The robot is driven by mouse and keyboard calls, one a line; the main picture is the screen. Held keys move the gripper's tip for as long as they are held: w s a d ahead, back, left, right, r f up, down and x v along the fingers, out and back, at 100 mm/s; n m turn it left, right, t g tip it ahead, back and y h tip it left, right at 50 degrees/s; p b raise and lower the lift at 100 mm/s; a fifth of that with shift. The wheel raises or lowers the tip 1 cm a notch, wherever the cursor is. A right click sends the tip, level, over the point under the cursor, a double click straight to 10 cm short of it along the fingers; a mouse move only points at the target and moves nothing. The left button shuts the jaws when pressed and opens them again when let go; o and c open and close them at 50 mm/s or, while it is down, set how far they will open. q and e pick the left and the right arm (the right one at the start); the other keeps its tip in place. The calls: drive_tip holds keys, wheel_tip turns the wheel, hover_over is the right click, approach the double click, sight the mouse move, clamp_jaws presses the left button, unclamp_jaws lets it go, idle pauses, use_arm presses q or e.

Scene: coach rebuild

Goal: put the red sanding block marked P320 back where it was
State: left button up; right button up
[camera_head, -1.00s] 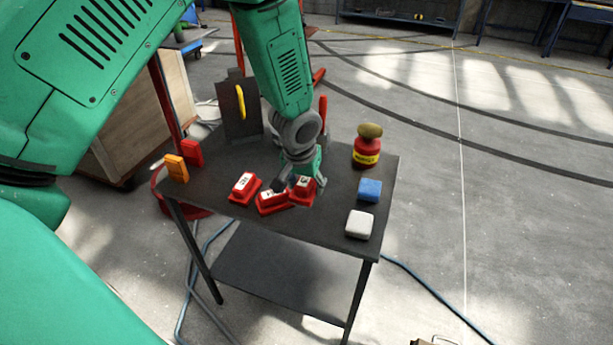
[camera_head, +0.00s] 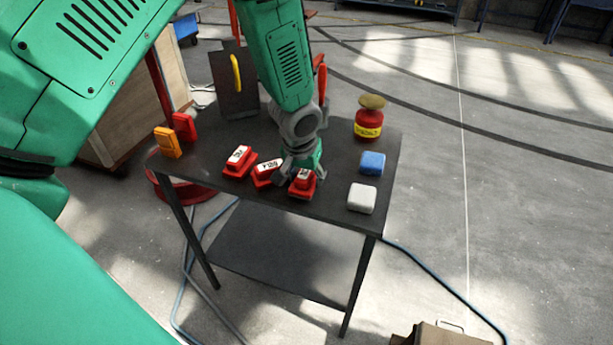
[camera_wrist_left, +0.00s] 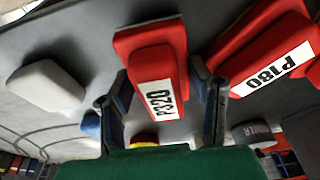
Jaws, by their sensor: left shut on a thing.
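The red sanding block marked P320 (camera_wrist_left: 152,55) is between the two fingers of my left gripper (camera_wrist_left: 158,82) in the left wrist view, its label facing the camera. In the head view the left gripper (camera_head: 300,172) is shut on this block (camera_head: 302,190) at the front of the dark table (camera_head: 225,192). Whether its base touches the tabletop I cannot tell. The red block marked P180 (camera_wrist_left: 268,62) lies beside it, apart, and shows left of the gripper in the head view (camera_head: 265,175). My right gripper is not in view.
Another red block (camera_head: 238,163) stands farther left. Orange (camera_head: 167,143) and red (camera_head: 184,127) pieces stand at the left edge; a dark upright panel (camera_head: 235,88) is behind.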

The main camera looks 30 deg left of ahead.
use_arm(q)
drive_tip(key=shift+d, duration=0.35)
drive_tip(key=shift+a+f, duration=0.1)
drive_tip(key=shift+f, duration=0.2)
drive_tip(key=shift+a+f+b, duration=0.15)
drive_tip(key=shift+f+b, duration=0.05)
drive_tip(key=shift+b, duration=0.1)
drive_tip(key=o, duration=1.5)
drive_tip(key=shift+c, duration=0.2)
drive_tip(key=v, duration=1.2)
drive_tip(key=shift+w, duration=0.1)
drive_tip(key=s+d+f+m+g+h, duration=0.1)
drive_tip(key=s+d+f, duration=0.1)
drive_tip(key=s+f, duration=0.4)
drive_tip(key=s+d+f+m, duration=0.1)
drive_tip(key=s+f, duration=0.3)
drive_tip(key=f, duration=0.5)
drive_tip(key=s+f, duration=0.4)
drive_tip(key=s, duration=0.4)
drive_tip(key=s+f+m+g, duration=0.1)
drive_tip(key=s+f, duration=0.3)
drive_tip(key=s, duration=0.5)
drive_tip(key=shift+f, duration=0.25)
